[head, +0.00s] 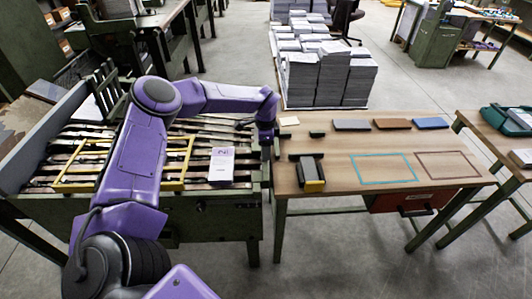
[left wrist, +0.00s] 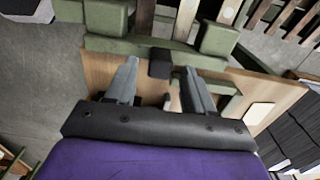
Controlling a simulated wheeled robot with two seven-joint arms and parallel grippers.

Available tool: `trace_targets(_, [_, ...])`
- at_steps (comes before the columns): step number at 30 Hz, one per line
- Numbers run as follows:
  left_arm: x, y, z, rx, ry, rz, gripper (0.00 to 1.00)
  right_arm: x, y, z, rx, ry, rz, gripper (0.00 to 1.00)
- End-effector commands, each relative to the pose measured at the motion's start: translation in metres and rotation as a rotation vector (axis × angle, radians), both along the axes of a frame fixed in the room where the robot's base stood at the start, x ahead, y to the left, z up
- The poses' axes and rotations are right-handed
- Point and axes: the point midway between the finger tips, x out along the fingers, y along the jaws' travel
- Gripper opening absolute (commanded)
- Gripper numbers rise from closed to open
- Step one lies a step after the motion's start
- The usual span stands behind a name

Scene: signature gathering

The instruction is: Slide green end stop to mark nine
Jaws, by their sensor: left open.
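My left gripper (head: 266,138) is over the left end of the wooden table, beside the gathering machine. In the left wrist view my left gripper (left wrist: 158,84) is open, its two grey fingers apart and pointing at green fittings on the machine's edge. A green block (left wrist: 220,38) stands on a green rail (left wrist: 150,47) just beyond the fingers; I cannot tell which green piece is the end stop. A small dark block (left wrist: 160,63) shows between the fingertips, not visibly gripped. No numbered marks are readable. My right gripper is not in view.
The machine bed (head: 200,145) holds slats, a yellow frame (head: 75,170) and a white-purple booklet (head: 221,164). On the table (head: 340,180) are a cream pad (head: 289,121), a dark yellow-ended device (head: 312,172) and several flat stacks. The blue-outlined area (head: 384,168) is clear.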

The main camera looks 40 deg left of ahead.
Motion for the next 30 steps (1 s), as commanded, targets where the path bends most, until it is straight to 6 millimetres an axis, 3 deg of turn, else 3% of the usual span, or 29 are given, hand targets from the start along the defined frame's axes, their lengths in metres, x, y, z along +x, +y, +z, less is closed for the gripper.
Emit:
trace_targets(6, [0.002,-0.002,0.052,0.001,-0.006,-0.003,0.53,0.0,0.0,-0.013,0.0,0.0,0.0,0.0])
trace_targets(12, [0.002,-0.002,0.08,0.002,-0.002,-0.003,0.53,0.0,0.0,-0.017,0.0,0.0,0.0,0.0])
trace_targets(30, [0.002,-0.002,0.083,0.001,-0.001,-0.003,0.53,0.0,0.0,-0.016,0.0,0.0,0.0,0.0])
